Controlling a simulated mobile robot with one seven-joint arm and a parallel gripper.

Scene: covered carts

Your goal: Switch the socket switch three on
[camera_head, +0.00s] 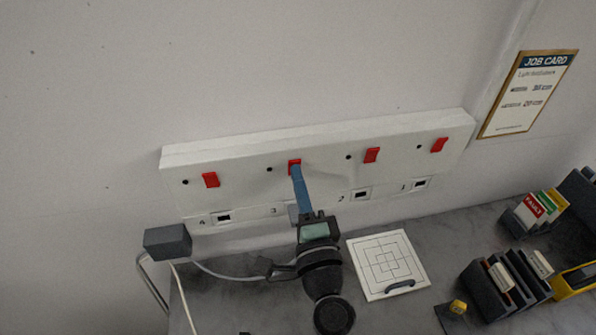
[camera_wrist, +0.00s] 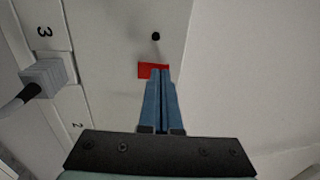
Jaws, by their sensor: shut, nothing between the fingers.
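A white socket panel (camera_head: 240,162) is on the wall with several red rocker switches in a row and numbers 4, 3, 2, 1 from left to right below. Switch three (camera_head: 294,162) is the second red rocker from the left; it also shows in the wrist view (camera_wrist: 147,70), partly hidden by my fingers. My gripper (camera_head: 295,168) is shut and empty, its blue fingertips at the lower part of switch three. I cannot tell whether they touch it. In the wrist view, the closed fingertips (camera_wrist: 160,72) overlap the red rocker. The rocker's on or off position is unclear.
Other red rockers sit at switch four (camera_head: 211,180), switch two (camera_head: 371,155) and switch one (camera_head: 439,145). A grey plug (camera_wrist: 43,77) with a cable is in the socket by number 3.

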